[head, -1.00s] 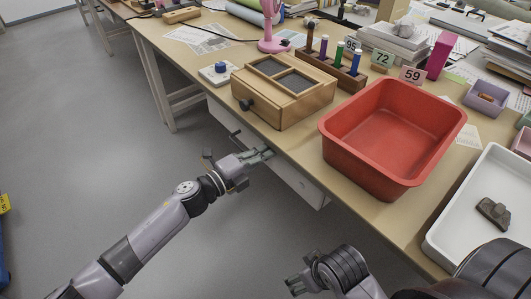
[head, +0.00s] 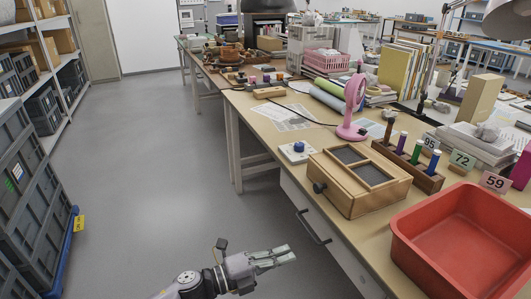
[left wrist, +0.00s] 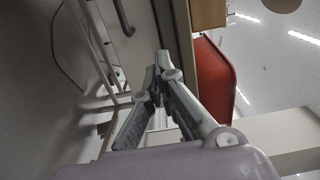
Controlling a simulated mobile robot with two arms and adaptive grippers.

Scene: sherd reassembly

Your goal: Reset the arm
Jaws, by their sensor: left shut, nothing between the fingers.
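My left gripper (head: 288,252) is in the lower middle of the head view, beside the front of the worktable and apart from it. Its fingers are shut and hold nothing. In the left wrist view the left gripper's fingertips (left wrist: 162,60) come together, with the table side behind them. My right gripper is outside both current views.
The worktable (head: 262,125) carries a wooden box (head: 345,198), a red tub (head: 440,275), a pink stand (head: 352,105) and a pen rack (head: 425,180). A drawer with a dark handle (head: 313,227) is in its front. Grey crates (head: 25,190) stand at left. The floor (head: 150,190) between is clear.

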